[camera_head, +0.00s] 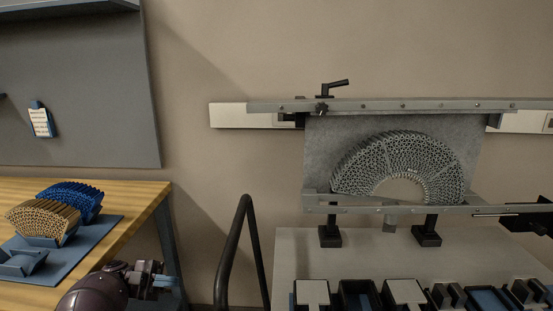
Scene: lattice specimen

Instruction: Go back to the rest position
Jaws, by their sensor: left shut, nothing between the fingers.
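My left gripper (168,281) shows at the bottom left, on the end of my dark arm, in front of the wooden table's right edge. It is shut with nothing in it. It is apart from the lattice pieces. A grey lattice arch (400,162) stands upright in the metal fixture (375,105) on the right, against a grey backing plate. A blue lattice piece (75,197) and a tan lattice piece (42,219) sit on a blue tray (82,243) on the wooden table.
The wooden table (135,205) is at the left. A black curved bar (235,245) rises between it and the pale bench (375,255). Black and white blocks (405,292) line the bench's front. A black clamp-like part (515,213) juts in at the right edge.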

